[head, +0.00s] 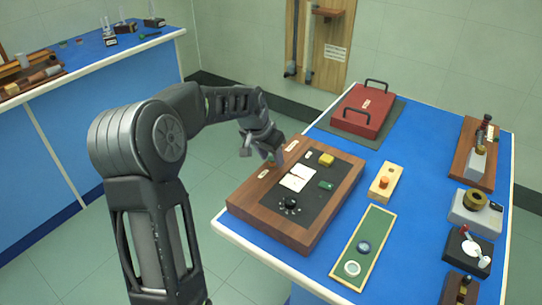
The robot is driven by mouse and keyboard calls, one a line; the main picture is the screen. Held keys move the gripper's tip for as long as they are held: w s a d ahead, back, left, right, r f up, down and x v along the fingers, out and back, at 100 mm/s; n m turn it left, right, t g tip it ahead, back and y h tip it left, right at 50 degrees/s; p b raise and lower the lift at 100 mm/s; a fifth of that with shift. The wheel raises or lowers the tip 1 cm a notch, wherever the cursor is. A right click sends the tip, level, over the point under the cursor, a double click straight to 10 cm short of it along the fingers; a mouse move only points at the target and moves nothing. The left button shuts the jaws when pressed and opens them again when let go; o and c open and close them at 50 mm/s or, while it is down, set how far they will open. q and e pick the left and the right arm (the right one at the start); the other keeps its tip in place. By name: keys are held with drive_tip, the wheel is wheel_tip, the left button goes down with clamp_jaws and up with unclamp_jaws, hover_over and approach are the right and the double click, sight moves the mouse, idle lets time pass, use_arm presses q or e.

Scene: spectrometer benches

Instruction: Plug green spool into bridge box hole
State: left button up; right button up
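The bridge box (244,211) is a brown wooden box with a black top panel, at the left front of the blue bench. Its panel carries a white dial, a black knob, a yellow block (326,160) and a small green piece (326,185). I cannot tell whether this green piece is the green spool. No other green spool can be made out. My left gripper (262,156) is over the box's far left corner, pointing down. Its fingers look apart, and I see nothing between them. A small orange-brown spot shows just below it. My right gripper is out of view.
A green tray (341,253) with two round pieces lies right of the box. A wooden block with an orange knob (384,183) stands behind it. A red case (361,112) is at the back; several instruments line the right edge.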

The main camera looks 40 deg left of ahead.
use_arm(q)
drive_tip(key=o, duration=0.6)
drive_tip(key=shift+c, duration=0.2)
drive_tip(key=v, duration=0.7)
drive_tip(key=shift+s+r, duration=0.2)
drive_tip(key=shift+r, duration=0.15)
idle(0.6)
